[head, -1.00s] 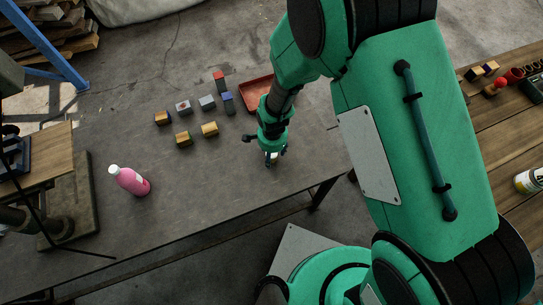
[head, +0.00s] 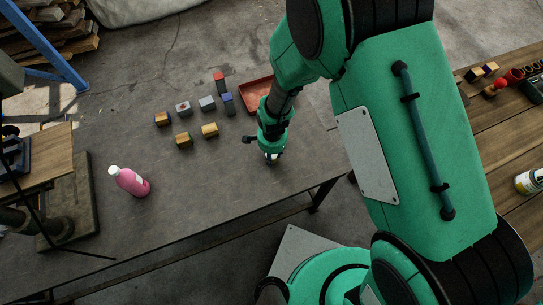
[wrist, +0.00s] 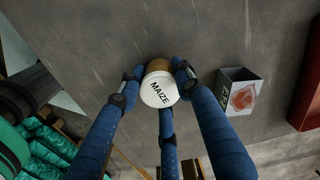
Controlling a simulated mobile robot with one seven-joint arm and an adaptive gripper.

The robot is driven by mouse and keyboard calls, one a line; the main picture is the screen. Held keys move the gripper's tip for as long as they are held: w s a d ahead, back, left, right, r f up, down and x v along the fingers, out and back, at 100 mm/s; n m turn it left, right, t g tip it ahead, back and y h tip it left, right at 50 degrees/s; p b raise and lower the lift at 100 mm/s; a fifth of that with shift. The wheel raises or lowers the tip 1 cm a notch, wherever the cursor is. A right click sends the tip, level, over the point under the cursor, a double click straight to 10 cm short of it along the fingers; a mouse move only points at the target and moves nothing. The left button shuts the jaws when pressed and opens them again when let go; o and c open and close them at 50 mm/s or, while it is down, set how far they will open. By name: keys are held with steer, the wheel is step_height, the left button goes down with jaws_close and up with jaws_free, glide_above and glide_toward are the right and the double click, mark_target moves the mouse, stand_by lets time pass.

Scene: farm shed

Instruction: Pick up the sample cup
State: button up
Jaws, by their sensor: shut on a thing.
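The sample cup (wrist: 158,92) shows in the wrist view, with a white lid lettered MAIZE and a brown body behind it. My gripper (wrist: 156,72) has blue fingers closed around the cup, one on each side and one at the lower edge of the lid. In the head view my gripper (head: 272,157) is low over the right part of the grey table (head: 225,195), near its front edge. There the cup is mostly hidden by the fingers. I cannot tell whether it touches the table.
Several small blocks, including a yellow one (head: 209,129), lie left of my gripper. A red tray (head: 256,91) is behind it. A pink bottle (head: 130,181) stands farther left. In the wrist view, a grey box with a red print (wrist: 241,98) is right of the cup.

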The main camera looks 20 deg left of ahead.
steer(key=shift+r, duration=0.15)
steer(key=shift+r, duration=0.55)
step_height(320, 180, up, 2)
steer(key=shift+r+p, duration=0.15)
steer(key=shift+p, duration=0.35)
steer(key=s+d, duration=0.3)
steer(key=s+d+r+p, duration=0.1)
steer(key=s+d, duration=0.3)
steer(key=s+d+p, duration=0.1)
steer(key=s+d, duration=0.3)
steer(key=shift+s+d+r, duration=0.1)
steer(key=shift+s+r, duration=0.05)
steer(key=shift+s, duration=0.1)
